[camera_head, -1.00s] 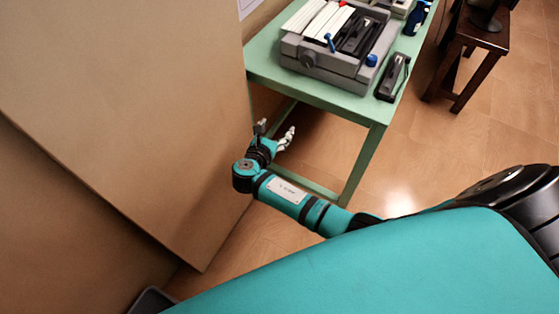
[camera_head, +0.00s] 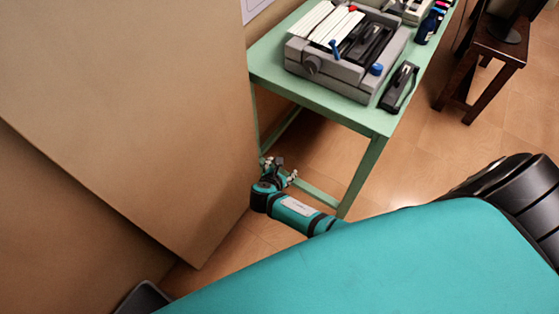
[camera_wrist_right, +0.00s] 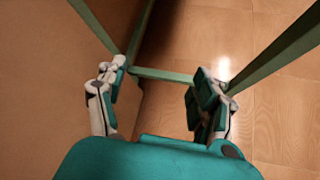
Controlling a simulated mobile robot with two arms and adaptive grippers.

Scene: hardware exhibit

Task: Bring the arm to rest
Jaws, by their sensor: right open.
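My right gripper (camera_head: 280,170) is open and empty, low beside the green table's legs and near the tan panel's lower edge. In the right wrist view its two fingers (camera_wrist_right: 160,82) are spread apart with only floor and green table bars beyond them. My teal right forearm (camera_head: 298,213) runs from the gripper toward my body, and the rest of that arm is hidden behind my teal body cover. My left gripper is out of view.
The green table (camera_head: 345,107) carries a grey typewriter-like machine (camera_head: 335,65), a black stapler-like tool (camera_head: 399,87) and a blue bottle (camera_head: 428,27). A tan panel (camera_head: 130,110) stands close on the left. A dark wooden stool (camera_head: 485,55) stands at the right. Floor between is clear.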

